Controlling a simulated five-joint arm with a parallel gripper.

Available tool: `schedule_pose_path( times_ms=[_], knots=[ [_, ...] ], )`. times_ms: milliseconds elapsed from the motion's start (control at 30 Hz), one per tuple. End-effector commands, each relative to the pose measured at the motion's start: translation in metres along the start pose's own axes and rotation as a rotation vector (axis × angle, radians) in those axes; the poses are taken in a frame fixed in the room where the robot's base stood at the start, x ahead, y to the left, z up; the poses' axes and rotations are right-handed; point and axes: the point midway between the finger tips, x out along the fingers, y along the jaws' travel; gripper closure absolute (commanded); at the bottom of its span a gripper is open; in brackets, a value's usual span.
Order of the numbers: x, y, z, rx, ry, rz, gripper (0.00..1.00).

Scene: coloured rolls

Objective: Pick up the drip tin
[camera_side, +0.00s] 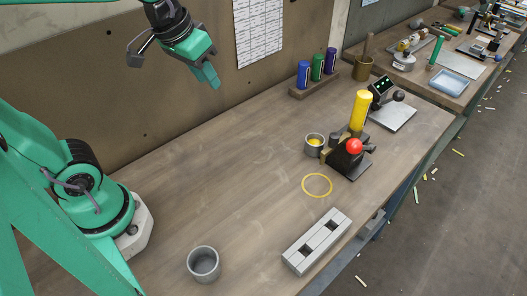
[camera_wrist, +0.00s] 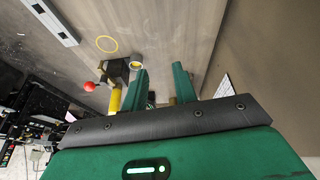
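A small grey tin with yellow inside (camera_side: 314,151) stands beside the black fixture, near the yellow roll. It also shows in the wrist view (camera_wrist: 137,66), just left of the fingers. A second grey tin (camera_side: 203,264), open and empty-looking, stands upright at the front left of the bench. I cannot tell for sure which of them is the drip tin. My gripper (camera_side: 207,76) is high above the back of the bench, well away from both tins. In the wrist view my gripper (camera_wrist: 162,80) has its two green fingers apart with nothing held between them.
The fixture (camera_side: 348,168) has a red knob (camera_side: 354,146) and an upright yellow roll (camera_side: 360,111). A yellow ring (camera_side: 317,185) lies on the bench (camera_side: 200,180). A slotted grey block (camera_side: 316,242) sits in front. Blue, green and purple rolls stand on a rack (camera_side: 321,85) behind.

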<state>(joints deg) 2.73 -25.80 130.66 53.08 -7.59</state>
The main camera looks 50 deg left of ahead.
Motion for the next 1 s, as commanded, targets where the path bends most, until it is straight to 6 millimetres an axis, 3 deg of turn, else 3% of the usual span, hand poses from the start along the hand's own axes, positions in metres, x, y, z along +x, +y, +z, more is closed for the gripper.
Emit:
schedule_pose_path(
  times_ms=[467, 1000],
  knots=[
    [0.051, 0.032, -0.071, -0.101, -0.132, -0.009, 0.72],
    [0.146, 0.075, -0.125, -0.214, -0.27, -0.052, 0.72]
  ],
)
